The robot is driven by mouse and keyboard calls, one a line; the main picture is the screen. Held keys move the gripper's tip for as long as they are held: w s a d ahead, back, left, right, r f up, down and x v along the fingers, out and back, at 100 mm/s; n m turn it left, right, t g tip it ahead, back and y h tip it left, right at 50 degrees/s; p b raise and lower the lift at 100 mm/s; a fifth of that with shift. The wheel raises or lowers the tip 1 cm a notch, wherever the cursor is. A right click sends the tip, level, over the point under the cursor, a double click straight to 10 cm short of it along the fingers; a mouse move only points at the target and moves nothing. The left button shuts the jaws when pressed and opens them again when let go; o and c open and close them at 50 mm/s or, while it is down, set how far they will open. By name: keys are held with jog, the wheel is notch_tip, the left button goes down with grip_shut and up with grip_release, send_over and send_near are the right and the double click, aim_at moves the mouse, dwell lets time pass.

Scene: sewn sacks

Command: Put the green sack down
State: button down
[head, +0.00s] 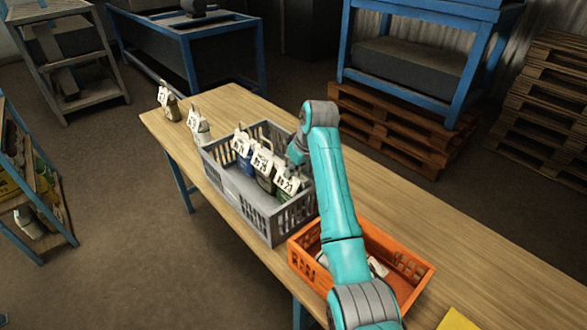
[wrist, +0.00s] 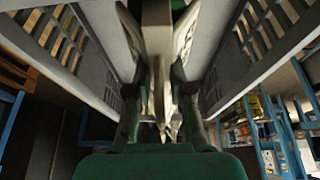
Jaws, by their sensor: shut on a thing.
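The green sack (head: 282,196) stands in the grey crate (head: 226,186), nearest the crate's right end, with a pale tag on its top. My gripper (wrist: 160,100) is shut on a pale upper part in the wrist view, between the grey crate walls. In the head view my arm comes down over the crate's back right corner, and the fingertips are hidden there. Dark green fills the bottom of the wrist view; I cannot tell whether it is sack cloth. Whether the green sack touches the crate floor is hidden.
A blue sack (head: 243,161) and a dark olive sack (head: 265,178) stand beside it in the crate. Two tagged sacks stand on the table (head: 225,100) left of the crate. An orange crate (head: 411,270) with pale things inside is close on the right, partly behind my arm.

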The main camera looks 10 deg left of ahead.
jog(key=c, duration=1.1)
grip_release()
jog(key=shift+o, duration=0.2)
jog(key=v, duration=1.2)
